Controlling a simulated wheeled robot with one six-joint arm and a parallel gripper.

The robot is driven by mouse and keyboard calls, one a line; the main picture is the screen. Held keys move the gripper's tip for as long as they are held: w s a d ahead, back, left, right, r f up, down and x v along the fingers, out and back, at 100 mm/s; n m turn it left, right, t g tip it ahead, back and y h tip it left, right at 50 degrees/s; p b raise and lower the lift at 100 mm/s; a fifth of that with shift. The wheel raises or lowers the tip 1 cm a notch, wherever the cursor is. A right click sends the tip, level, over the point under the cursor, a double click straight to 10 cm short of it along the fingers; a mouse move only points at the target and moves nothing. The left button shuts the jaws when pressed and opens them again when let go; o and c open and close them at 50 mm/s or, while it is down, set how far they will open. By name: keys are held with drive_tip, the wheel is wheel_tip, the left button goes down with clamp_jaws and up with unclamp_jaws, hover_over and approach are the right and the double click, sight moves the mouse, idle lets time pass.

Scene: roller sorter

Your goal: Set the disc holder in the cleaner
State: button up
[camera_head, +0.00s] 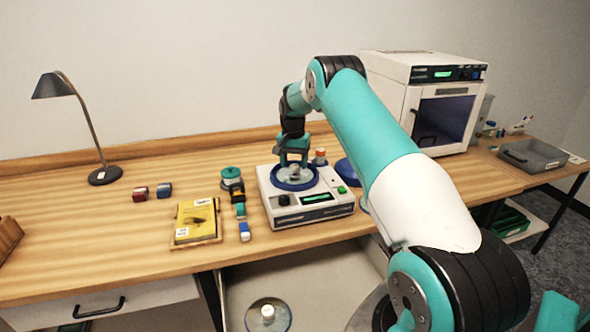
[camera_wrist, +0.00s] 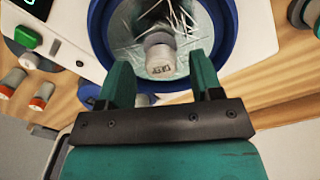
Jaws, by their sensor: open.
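The cleaner (camera_head: 325,212) is a white box with a blue-rimmed round bowl, a black dial, a green display and a green button. The disc holder, a clear shiny round piece with a pale knob, appears to sit inside the bowl; its knob shows in the wrist view (camera_wrist: 160,54). My gripper (camera_head: 294,163) is over the bowl, pointing down, with its teal fingers apart. In the wrist view my gripper (camera_wrist: 162,70) has a finger on either side of the knob's near end. I cannot tell whether either finger touches it.
A similar clear round piece with a white knob (camera_head: 268,314) lies low in front, below the tabletop. A white oven-like box (camera_head: 425,95) and a grey tray (camera_head: 533,155) are at right.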

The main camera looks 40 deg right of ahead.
sight(293, 167)
wheel_tip(293, 167, up, 10)
drive_tip(key=b, duration=0.2)
drive_tip(key=s+a+r+n, duration=0.3)
drive_tip(key=a, duration=0.5)
drive_tip(key=s+a+r+n+t+y, duration=0.1)
drive_tip(key=s+a+r+n, duration=0.15)
drive_tip(key=a, duration=0.55)
drive_tip(key=s+a+r+n, duration=0.2)
drive_tip(key=a+r+n, duration=0.1)
drive_tip(key=a, duration=0.5)
drive_tip(key=s+a+n+y, duration=0.1)
drive_tip(key=s+a+n, duration=0.2)
drive_tip(key=s, duration=0.7)
drive_tip(key=s+a+n+y, duration=0.1)
drive_tip(key=s+a+n, duration=0.2)
drive_tip(key=s+a, duration=0.5)
drive_tip(key=s+a+f+n+y, duration=0.1)
drive_tip(key=s+a+n, duration=0.3)
drive_tip(key=s, duration=0.8)
drive_tip(key=shift+a+g, duration=0.3)
drive_tip(key=shift+a, duration=0.95)
drive_tip(key=shift+w+f, duration=0.1)
